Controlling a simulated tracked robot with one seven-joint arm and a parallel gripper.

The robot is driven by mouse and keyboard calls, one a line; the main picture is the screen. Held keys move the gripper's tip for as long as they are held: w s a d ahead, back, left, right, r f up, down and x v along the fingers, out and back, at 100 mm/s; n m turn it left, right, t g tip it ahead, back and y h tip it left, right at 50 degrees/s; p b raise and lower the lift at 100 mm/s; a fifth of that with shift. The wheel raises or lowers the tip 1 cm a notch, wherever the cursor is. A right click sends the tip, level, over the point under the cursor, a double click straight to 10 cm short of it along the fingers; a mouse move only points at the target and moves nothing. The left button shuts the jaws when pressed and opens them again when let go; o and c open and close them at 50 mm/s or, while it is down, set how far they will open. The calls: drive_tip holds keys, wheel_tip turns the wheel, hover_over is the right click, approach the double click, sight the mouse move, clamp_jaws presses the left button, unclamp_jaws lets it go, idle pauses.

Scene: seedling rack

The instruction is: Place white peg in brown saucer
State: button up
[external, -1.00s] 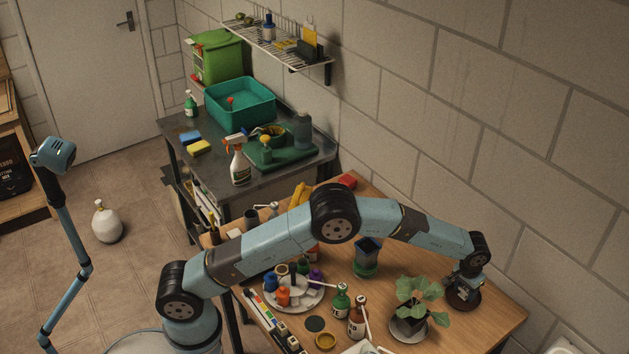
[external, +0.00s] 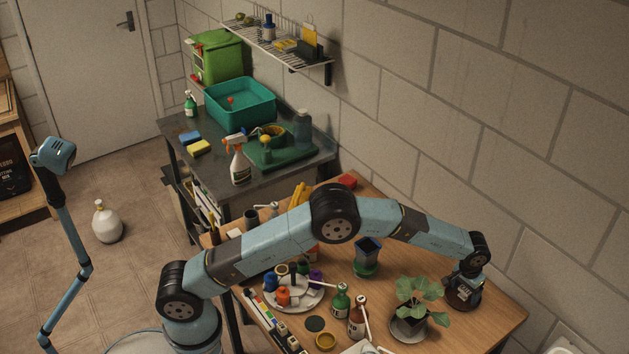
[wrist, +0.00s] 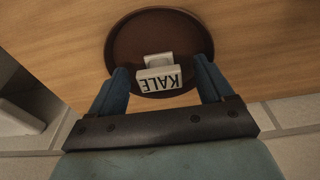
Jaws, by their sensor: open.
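The brown saucer (wrist: 128,38) lies on the wooden table in the wrist view; in the external view its rim (external: 449,302) shows at the table's right side. The white peg (wrist: 159,80), with a label reading KALE, is within the saucer's outline in the wrist view, near the rim closest to my gripper. My gripper (wrist: 161,71) is open, with one blue finger on each side of the peg and visible gaps between. In the external view my gripper (external: 468,286) is low over the saucer and partly hides it. I cannot tell the peg's exact contact with the saucer.
A potted plant (external: 418,298) stands on a saucer close left of my gripper. A green bottle (external: 341,302), a brown bottle (external: 357,322) and a plate (external: 305,304) with coloured items stand further left. The wall is close on the right.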

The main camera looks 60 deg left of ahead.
sight(465, 289)
drive_tip(key=shift+r, duration=0.1)
drive_tip(key=shift+r, duration=3.4)
drive_tip(key=s+a+r, duration=0.3)
drive_tip(key=a+r, duration=0.4)
drive_tip(key=r, duration=0.1)
drive_tip(key=s+a+r, duration=0.4)
drive_tip(key=a+r, duration=0.4)
drive_tip(key=r, duration=0.1)
drive_tip(key=s+a+r+t, duration=0.2)
drive_tip(key=s+a+r, duration=0.6)
drive_tip(key=s+a, duration=0.35)
drive_tip(key=s+a+f, duration=0.1)
drive_tip(key=s+a, duration=0.3)
drive_tip(key=s, duration=0.7)
drive_tip(key=s+a+f+t, duration=0.1)
drive_tip(key=s+a, duration=0.4)
drive_tip(key=s, duration=0.6)
drive_tip(key=s+a+f, duration=0.1)
drive_tip(key=s+a, duration=0.4)
drive_tip(key=s, duration=0.6)
drive_tip(key=shift+s+t, duration=0.3)
drive_tip(key=shift+t, duration=0.1)
